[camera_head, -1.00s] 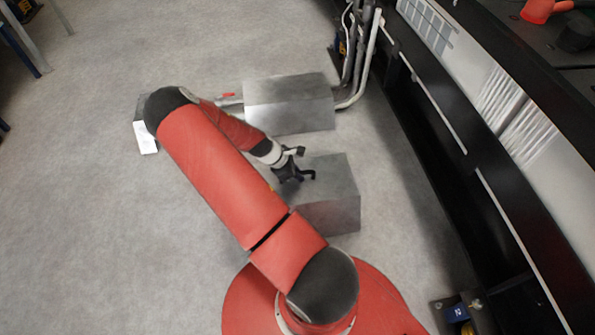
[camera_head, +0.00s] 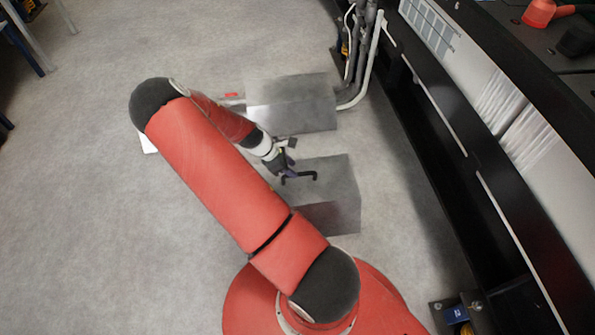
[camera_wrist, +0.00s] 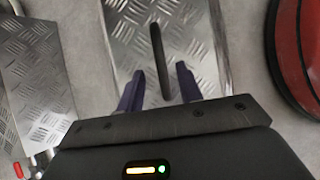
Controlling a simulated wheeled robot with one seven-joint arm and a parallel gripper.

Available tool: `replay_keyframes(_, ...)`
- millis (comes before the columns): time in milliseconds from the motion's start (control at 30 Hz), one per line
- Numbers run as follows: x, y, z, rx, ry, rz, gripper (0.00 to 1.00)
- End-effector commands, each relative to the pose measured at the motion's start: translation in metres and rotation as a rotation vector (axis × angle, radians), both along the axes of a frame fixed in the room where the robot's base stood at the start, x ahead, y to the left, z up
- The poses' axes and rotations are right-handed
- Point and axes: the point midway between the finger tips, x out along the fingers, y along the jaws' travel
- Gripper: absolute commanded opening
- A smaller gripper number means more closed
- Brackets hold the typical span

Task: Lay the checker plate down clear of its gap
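The checker plate (camera_head: 335,175) shows as the grey metal top of the nearer box-like block, with a black handle (camera_head: 304,177) on it. In the wrist view the plate (camera_wrist: 205,40) has a raised tread pattern, and the dark handle (camera_wrist: 159,60) stands up as a bar. My gripper (camera_head: 288,174) is at the handle, over the plate's left part. In the wrist view the two purple fingers of my gripper (camera_wrist: 161,75) are apart, one on each side of the handle, with space showing between. The gap is not clearly seen.
A second metal block (camera_head: 290,103) stands just behind, with a red-handled valve (camera_head: 231,95) at its left and pipes (camera_head: 362,60) at its right. A long black frame (camera_head: 440,130) runs along the right. The floor (camera_head: 90,230) at left is open.

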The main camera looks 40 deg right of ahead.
Motion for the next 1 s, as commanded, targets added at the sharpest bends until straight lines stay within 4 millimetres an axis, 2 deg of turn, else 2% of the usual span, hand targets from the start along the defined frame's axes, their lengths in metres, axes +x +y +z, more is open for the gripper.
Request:
replay_keyframes(33, 0.004, 0.006, 0.012, 0.001, -0.003, 0.002, 0.36)
replay_keyframes(200, 0.012, 0.021, 0.038, 0.001, -0.001, 0.001, 0.36)
replay_keyframes(467, 0.019, 0.035, 0.061, 0.011, -0.02, -0.019, 0.36)
replay_keyframes(567, 0.022, 0.049, 0.08, 0.049, -0.08, -0.079, 0.36)
replay_keyframes(767, 0.022, 0.1, 0.151, 0.181, -0.278, -0.289, 0.36)
replay_keyframes(1000, -0.001, 0.156, 0.249, 0.336, -0.49, -0.514, 0.36)
